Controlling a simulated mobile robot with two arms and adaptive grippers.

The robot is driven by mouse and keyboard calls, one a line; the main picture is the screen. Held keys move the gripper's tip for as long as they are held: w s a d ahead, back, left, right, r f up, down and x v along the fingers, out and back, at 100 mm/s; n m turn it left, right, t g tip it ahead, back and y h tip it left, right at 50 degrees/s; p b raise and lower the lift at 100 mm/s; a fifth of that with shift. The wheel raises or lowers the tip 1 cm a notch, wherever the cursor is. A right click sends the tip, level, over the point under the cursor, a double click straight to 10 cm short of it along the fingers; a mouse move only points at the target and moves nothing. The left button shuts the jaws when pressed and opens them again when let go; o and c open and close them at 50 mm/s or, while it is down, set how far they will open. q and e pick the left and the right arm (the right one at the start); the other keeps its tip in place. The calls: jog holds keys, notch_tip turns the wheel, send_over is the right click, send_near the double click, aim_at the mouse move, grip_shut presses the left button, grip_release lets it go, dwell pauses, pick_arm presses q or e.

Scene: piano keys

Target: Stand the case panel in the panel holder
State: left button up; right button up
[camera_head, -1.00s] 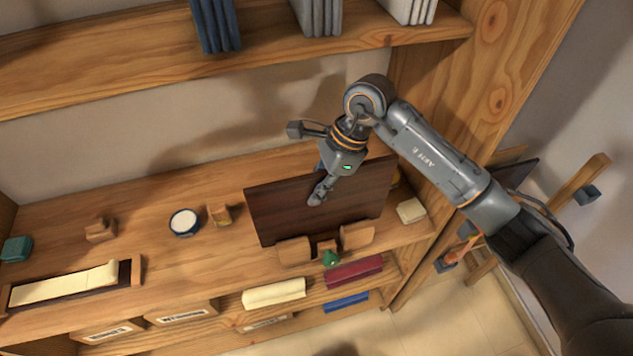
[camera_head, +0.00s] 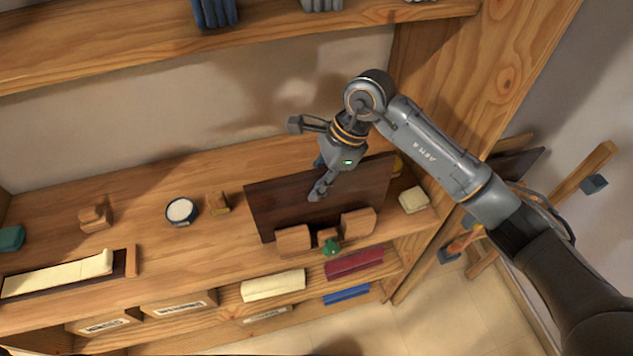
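The case panel (camera_head: 275,207) is a dark brown wooden board standing upright, slightly tilted in the picture, on the right part of the shelf. The panel holder (camera_head: 293,240) shows as light wooden blocks in front of the panel's lower edge. They hide that edge, so I cannot tell whether it rests on the bottom. My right gripper (camera_head: 319,187) reaches down over the panel's top edge, with one finger against the front face. The other finger is hidden behind the board; the gripper appears shut on it. My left gripper is not in view.
A small green object (camera_head: 331,247) is at the holder's front. A pale block (camera_head: 413,200) sits right of the panel. A white-topped round container (camera_head: 181,211) and a small wooden block (camera_head: 218,202) stand left. Pale keys lie in a dark tray (camera_head: 122,265). The shelf upright (camera_head: 440,125) rises at right.

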jog(key=o, duration=0.3)
jog(key=shift+f, duration=0.1)
